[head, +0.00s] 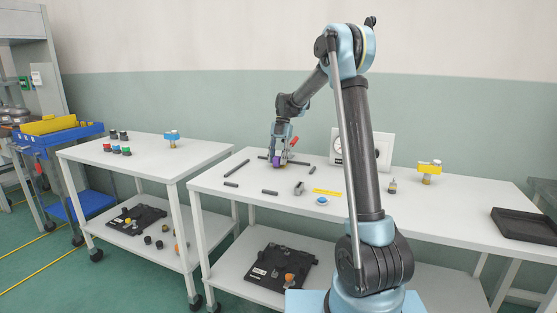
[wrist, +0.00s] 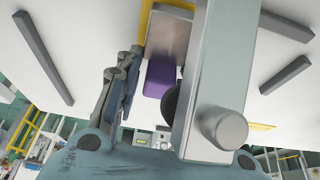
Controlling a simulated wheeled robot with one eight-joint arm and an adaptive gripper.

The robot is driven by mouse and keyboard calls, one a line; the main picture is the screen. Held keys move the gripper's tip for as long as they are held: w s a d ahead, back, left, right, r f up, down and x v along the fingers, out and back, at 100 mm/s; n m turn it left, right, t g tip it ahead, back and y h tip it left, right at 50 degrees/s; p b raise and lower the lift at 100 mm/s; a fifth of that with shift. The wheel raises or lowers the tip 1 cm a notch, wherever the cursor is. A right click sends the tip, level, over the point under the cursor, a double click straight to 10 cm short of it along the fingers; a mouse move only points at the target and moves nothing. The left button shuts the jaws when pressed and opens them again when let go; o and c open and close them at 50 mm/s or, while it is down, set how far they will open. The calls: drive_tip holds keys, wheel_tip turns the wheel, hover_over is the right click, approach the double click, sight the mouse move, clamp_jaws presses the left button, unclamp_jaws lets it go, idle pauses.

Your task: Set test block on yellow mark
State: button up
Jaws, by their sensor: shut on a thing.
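My gripper (head: 279,161) is low over the back left of the middle table, beside a red-handled fixture (head: 293,143). It is shut on a small purple block (head: 276,160), which I take for the test block. In the wrist view the purple block (wrist: 160,80) sits beside the left finger (wrist: 122,85); a large grey bar with a round end hides the other finger. A grey metal piece (wrist: 170,36) lies just beyond the block, with yellow edging (wrist: 177,4) around it. I cannot tell whether the block touches the table.
Dark bars (head: 237,167) lie around the gripper on the white table (head: 240,205). A yellow strip (head: 327,192), a blue round part (head: 321,201) and a yellow-topped fixture (head: 429,169) are nearer or right. A white gauge panel (head: 372,149) stands behind. A black tray (head: 524,225) is far right.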

drive_tip(key=shift+f, duration=0.4)
drive_tip(key=o, duration=1.3)
drive_tip(key=shift+r, duration=0.1)
drive_tip(key=shift+r, duration=0.4)
drive_tip(key=v, duration=1.2)
drive_tip(key=shift+d+r, duration=0.1)
drive_tip(key=shift+r, duration=0.05)
drive_tip(key=shift+s, duration=0.15)
